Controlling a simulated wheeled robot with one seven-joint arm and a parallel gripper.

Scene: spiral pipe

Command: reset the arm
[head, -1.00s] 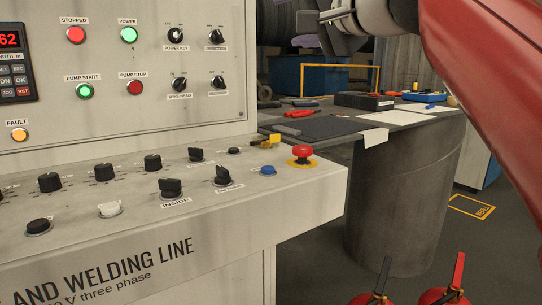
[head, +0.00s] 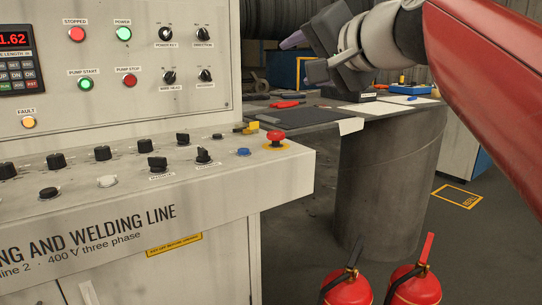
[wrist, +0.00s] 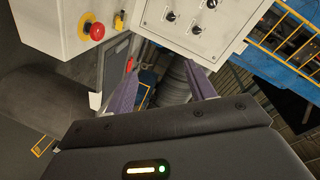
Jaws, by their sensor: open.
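My gripper (head: 300,56) is at the upper right of the head view, at the end of my red arm. It is in the air over the far side of the panel's right end, in front of the round table. In the wrist view its two purple fingers (wrist: 163,92) are spread apart with nothing between them. The control console (head: 150,230) stands at left with a sloped shelf of knobs and a red emergency button (head: 276,138). That button also shows in the wrist view (wrist: 97,31). My gripper touches nothing that I can see.
A round grey table (head: 375,122) on a drum stands behind, holding a dark mat (head: 295,117), red-handled tools and a black box (head: 350,95). Two red fire extinguishers (head: 345,287) stand on the floor at the bottom right.

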